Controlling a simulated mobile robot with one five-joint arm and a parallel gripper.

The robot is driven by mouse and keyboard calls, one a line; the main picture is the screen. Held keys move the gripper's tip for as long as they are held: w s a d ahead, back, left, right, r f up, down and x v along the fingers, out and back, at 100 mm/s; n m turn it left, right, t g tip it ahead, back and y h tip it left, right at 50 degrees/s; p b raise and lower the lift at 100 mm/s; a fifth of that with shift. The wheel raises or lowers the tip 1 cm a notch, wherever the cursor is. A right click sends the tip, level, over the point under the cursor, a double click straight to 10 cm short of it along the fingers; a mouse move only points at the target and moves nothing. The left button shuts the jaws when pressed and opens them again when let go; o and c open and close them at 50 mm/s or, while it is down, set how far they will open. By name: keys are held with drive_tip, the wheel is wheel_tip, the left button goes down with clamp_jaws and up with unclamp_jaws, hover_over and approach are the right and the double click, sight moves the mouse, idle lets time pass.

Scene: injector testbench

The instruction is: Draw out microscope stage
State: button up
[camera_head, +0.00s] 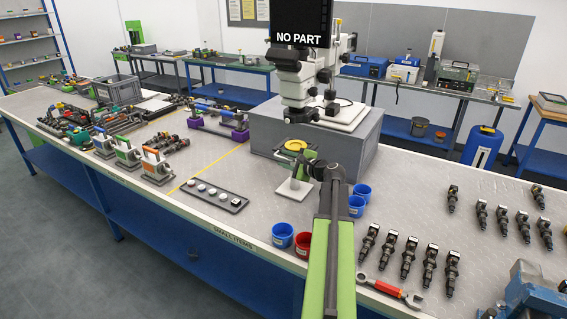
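The microscope (308,75) stands on a grey block (367,140) at the middle of the bench, with a black screen (299,22) reading "NO PART" above it. A yellow ring on a dark holder (296,145) sits in front of the block, below the objectives; it looks like the stage, partly hidden by my arm. A white foot plate (294,189) lies under it on the bench. My gripper (309,168) is at the end of the green arm, just in front of and below the ring. Its fingers are small and dark, and I cannot tell whether they touch the stage.
Blue cups (361,192) stand right of my arm; another blue cup (282,235) and a red cup (303,244) stand left. A dark tray (207,195) with small parts lies left. Several injectors (408,257) and a red-handled wrench (390,290) lie right.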

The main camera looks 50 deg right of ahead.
drive_tip(key=shift+w+f, duration=0.1)
drive_tip(key=shift+w, duration=0.45)
drive_tip(key=shift+c, duration=0.4)
clamp_jaws()
idle(0.6)
